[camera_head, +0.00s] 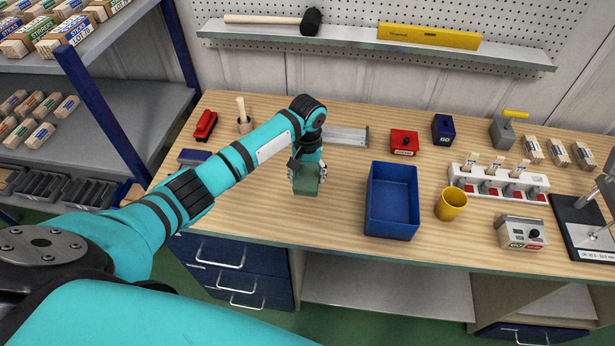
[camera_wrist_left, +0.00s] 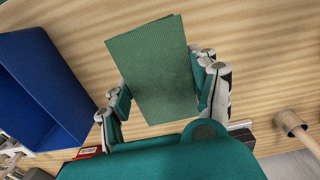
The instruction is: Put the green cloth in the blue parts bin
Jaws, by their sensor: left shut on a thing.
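My left gripper (camera_head: 308,170) is over the wooden workbench, just left of the blue parts bin. It is shut on the green cloth (camera_head: 306,184), which hangs below the fingers. In the left wrist view the cloth (camera_wrist_left: 150,70) is a flat, folded dark green piece between the two fingers (camera_wrist_left: 165,90). The blue parts bin (camera_head: 391,232) stands open on the bench and looks empty inside. It also shows at the left of the left wrist view (camera_wrist_left: 70,125). My right gripper is not in view.
A yellow cup (camera_head: 451,205) stands right of the bin. Behind are a red box (camera_head: 404,142) and a small blue box (camera_head: 443,129). A white rack (camera_head: 497,184) with sticks is farther right. Bench front between gripper and bin is clear.

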